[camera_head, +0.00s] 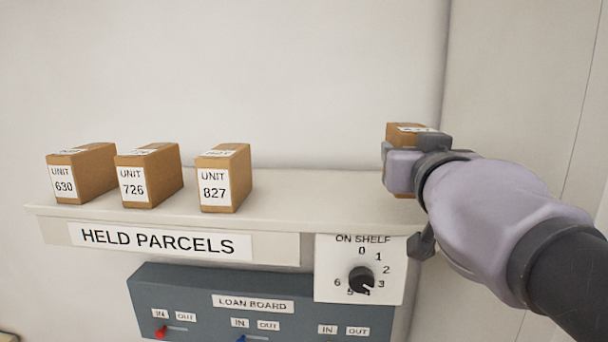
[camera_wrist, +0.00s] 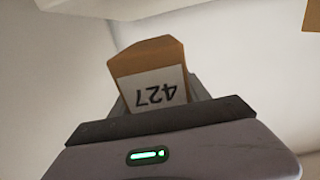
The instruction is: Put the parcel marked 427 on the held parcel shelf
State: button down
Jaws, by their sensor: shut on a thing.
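The parcel marked 427 is a brown box with a white label; the wrist view shows the label upside down (camera_wrist: 150,68). In the head view the parcel (camera_head: 404,131) is at the right end of the held parcel shelf (camera_head: 300,192), mostly hidden behind my gripper (camera_head: 412,160). My gripper is shut on it, with the jaws seen around it in the wrist view. The parcel's lower edge shows close to the shelf top; I cannot tell whether it touches. The shelf front carries a HELD PARCELS label (camera_head: 155,241).
Parcels 630 (camera_head: 82,172), 726 (camera_head: 150,175) and 827 (camera_head: 224,178) stand on the shelf's left half. Free shelf lies between 827 and my gripper. An ON SHELF dial (camera_head: 361,280) and blue loan board (camera_head: 205,290) sit below. A wall panel (camera_head: 520,90) rises at the right.

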jog(key=shift+w+a+r+p, duration=0.1)
jog(key=shift+w+r+p, duration=0.1)
jog(key=shift+w, duration=0.15)
jog(key=shift+w+a+r+p, duration=0.1)
jog(key=shift+w+p, duration=0.1)
jog(key=shift+w, duration=0.15)
jog(key=w+a+p, duration=0.1)
jog(key=a+p, duration=0.1)
jog(key=a, duration=0.3)
jog(key=w+a+p, duration=0.1)
jog(key=a+p, duration=0.2)
jog(key=a, duration=0.1)
jog(key=w+a+f+p, duration=0.1)
jog(key=a+p, duration=0.1)
jog(key=a, duration=0.3)
jog(key=shift+a+f+p, duration=0.1)
jog(key=shift+a+p, duration=0.25)
jog(key=shift+p, duration=0.05)
jog(key=f, duration=0.2)
jog(key=s+a+f+p, duration=0.1)
jog(key=shift+w+d+f, duration=0.15)
jog(key=shift+f, duration=0.2)
jog(key=shift+w+f, duration=0.1)
jog(key=shift+w, duration=0.15)
jog(key=shift+s, duration=0.1)
jog(key=shift+s+b, duration=0.1)
jog(key=shift+b, duration=0.35)
